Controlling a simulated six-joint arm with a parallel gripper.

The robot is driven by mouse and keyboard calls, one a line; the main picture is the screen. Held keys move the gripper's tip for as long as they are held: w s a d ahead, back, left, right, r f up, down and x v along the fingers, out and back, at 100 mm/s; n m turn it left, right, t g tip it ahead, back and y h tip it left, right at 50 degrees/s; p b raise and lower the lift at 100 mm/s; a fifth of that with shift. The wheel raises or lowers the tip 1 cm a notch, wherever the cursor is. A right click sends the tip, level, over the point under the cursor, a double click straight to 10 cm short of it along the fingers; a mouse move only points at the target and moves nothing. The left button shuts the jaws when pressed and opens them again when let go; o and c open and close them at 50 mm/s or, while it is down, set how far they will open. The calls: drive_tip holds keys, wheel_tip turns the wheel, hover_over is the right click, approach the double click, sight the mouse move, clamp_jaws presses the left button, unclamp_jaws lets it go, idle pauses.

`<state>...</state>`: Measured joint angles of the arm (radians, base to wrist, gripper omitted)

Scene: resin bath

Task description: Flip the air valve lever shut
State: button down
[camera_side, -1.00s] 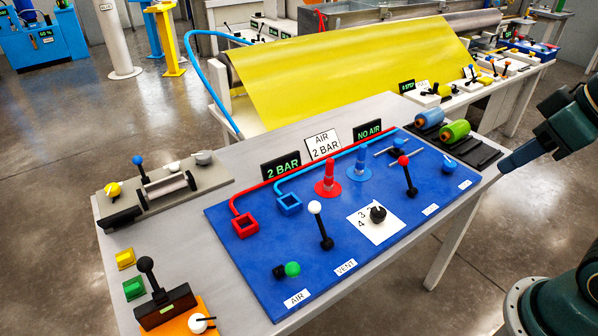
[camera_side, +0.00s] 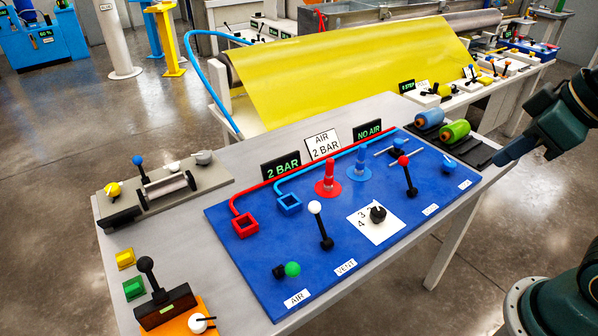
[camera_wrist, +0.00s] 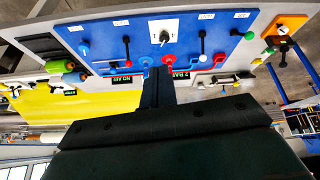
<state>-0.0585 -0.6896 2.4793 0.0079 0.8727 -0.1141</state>
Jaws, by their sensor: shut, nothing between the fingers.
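The air valve lever, with a green knob (camera_side: 292,269) and a black pivot, lies low at the front left of the blue panel (camera_side: 262,238), behind the AIR label (camera_side: 297,298). The green knob (camera_wrist: 249,36) also shows at the upper right in the wrist view. My gripper (camera_side: 497,161) is shut and empty at the panel's right end, far from the lever. In the wrist view my gripper (camera_wrist: 153,85) points toward the middle of the panel. The "2 BAR" display (camera_side: 281,166) and the "NO AIR" display (camera_side: 367,130) stand behind it.
The white-knobbed lever (camera_side: 315,207) by VENT stands upright near the air lever. A black dial (camera_side: 378,214), a red-knobbed lever (camera_side: 404,160) and red and blue fittings lie between my gripper and it. An orange block (camera_side: 191,317) with a black lever stands at the front left.

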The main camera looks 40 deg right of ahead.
drive_tip(key=w+a+f+n+y, duration=0.1)
drive_tip(key=w+a+f+n, duration=0.1)
drive_tip(key=w+a+n, duration=0.6)
drive_tip(key=n+g, duration=0.2)
drive_tip(key=n, duration=1.2)
approach(288, 270)
drive_tip(key=s+d+r, duration=0.3)
drive_tip(key=d, duration=0.3)
drive_tip(key=s+a+f+n, duration=0.2)
drive_tip(key=a+f+n, duration=0.2)
drive_tip(key=a+n, duration=0.3)
drive_tip(key=shift+a+f+g+y, duration=0.2)
drive_tip(key=shift+f+g+y, duration=0.1)
drive_tip(key=shift+s+f, duration=0.1)
drive_tip(key=x, duration=1)
drive_tip(key=shift+w+d+r, duration=0.5)
drive_tip(key=shift+w, duration=0.25)
drive_tip(key=shift+w+d+r, duration=0.45)
drive_tip(key=shift+w+r, duration=0.1)
drive_tip(key=shift+w, duration=0.2)
